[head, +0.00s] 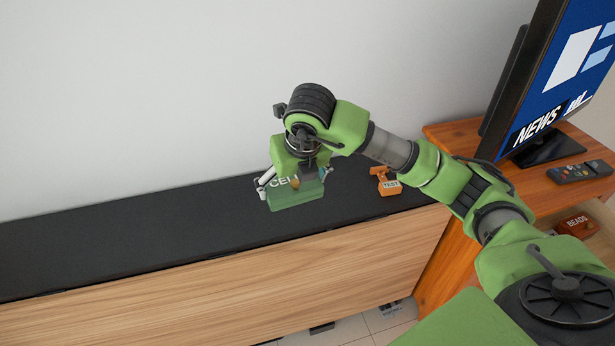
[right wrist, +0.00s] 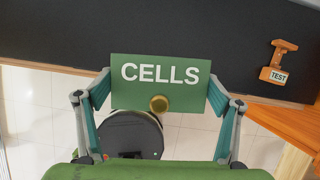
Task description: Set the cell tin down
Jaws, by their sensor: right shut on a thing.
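The cell tin (head: 297,196) is a green box lettered CELLS, with a small brass knob showing in the right wrist view (right wrist: 160,104). My right gripper (head: 295,178) is shut on it, one finger on each side. In the head view the tin is at the front part of the long black top (head: 130,236). In the right wrist view its near part overlaps the top's front edge, with floor tiles beyond. I cannot tell whether its underside touches the top or hangs above it. My left gripper is not in view.
An orange toy drill lettered TEST (head: 389,181) lies on the black top, right of the tin. The top's left stretch is clear. A wooden stand (head: 465,139) at right bears a screen (head: 560,80) and a remote (head: 580,171). A wall (head: 130,90) runs behind.

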